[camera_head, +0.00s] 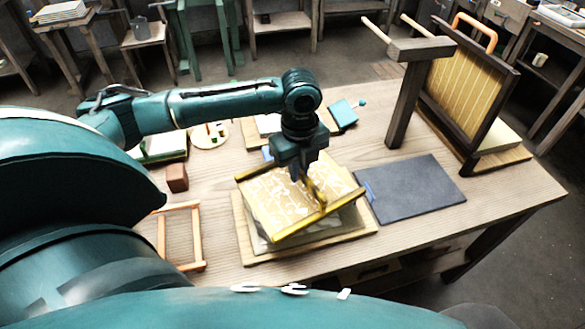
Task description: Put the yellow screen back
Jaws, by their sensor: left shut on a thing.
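A screen with yellow rails (300,222) and a pale, patchy sheet sits tilted over a stack of pale layers on a wooden board (247,246). My left gripper (317,194) comes down on it from above and is shut on its yellow part; the fingertips are partly hard to make out. At the right, a dark post with two pegs (405,95) stands on the table. Beside it, a dark-framed panel with a yellow ribbed face (465,92) leans upright, with an orange handle on top. My right gripper is out of view.
A dark grey mat (418,188) lies right of the stack. An orange wooden frame (197,238), a brown block (177,178), a white round dish (205,138) and a teal object (343,114) lie around it. The table's front right is clear.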

